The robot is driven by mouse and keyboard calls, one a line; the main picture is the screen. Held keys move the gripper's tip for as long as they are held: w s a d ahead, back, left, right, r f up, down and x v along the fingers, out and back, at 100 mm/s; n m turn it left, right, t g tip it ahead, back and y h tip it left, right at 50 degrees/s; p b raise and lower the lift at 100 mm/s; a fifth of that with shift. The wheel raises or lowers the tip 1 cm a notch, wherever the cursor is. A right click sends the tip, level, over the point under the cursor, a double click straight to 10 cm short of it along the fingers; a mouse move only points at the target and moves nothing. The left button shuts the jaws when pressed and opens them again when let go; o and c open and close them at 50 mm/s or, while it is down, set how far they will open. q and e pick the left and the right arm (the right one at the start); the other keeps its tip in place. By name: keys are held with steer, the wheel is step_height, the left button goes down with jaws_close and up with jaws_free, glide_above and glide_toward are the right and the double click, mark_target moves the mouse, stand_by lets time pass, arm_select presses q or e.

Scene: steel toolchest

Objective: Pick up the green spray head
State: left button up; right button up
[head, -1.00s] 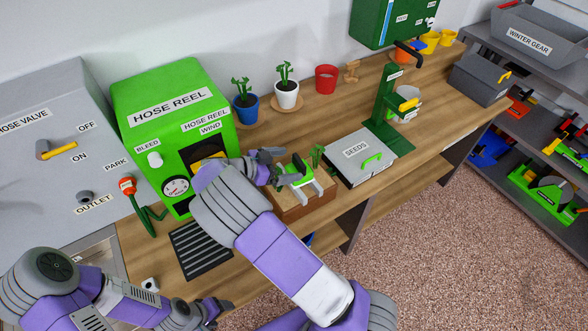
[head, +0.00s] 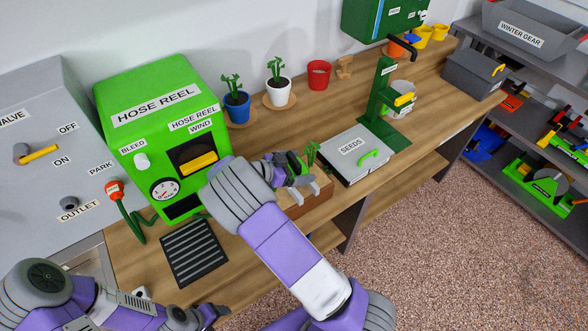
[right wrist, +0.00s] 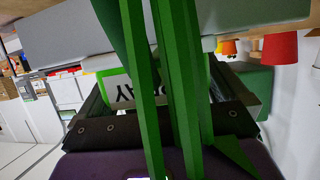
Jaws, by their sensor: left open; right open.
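The green spray head (head: 303,166) is mostly hidden behind my right gripper, at the brown wooden box (head: 310,201). In the right wrist view a white label ending in "AY", framed in green (right wrist: 122,92), shows between the dark fingers. My right gripper (head: 306,178) is open, its fingers around or just above the spray head; I cannot tell whether they touch it. It also shows in the right wrist view (right wrist: 165,100). My left gripper (head: 205,316) is open near the bottom edge, apart from the spray head.
Long green stems (right wrist: 165,70) cross close in front of the right wrist camera. A leafy plant (head: 312,152) rises beside the box. The grey SEEDS case (head: 342,165) lies right of it; the green hose reel (head: 150,115) stands left, with a black grate (head: 194,252) in front.

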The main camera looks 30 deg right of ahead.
steer(key=shift+d+f, duration=0.1)
steer(key=shift+d, duration=0.1)
steer(key=shift+a, duration=0.1)
steer(key=c, duration=1)
steer(key=shift+c, duration=0.2)
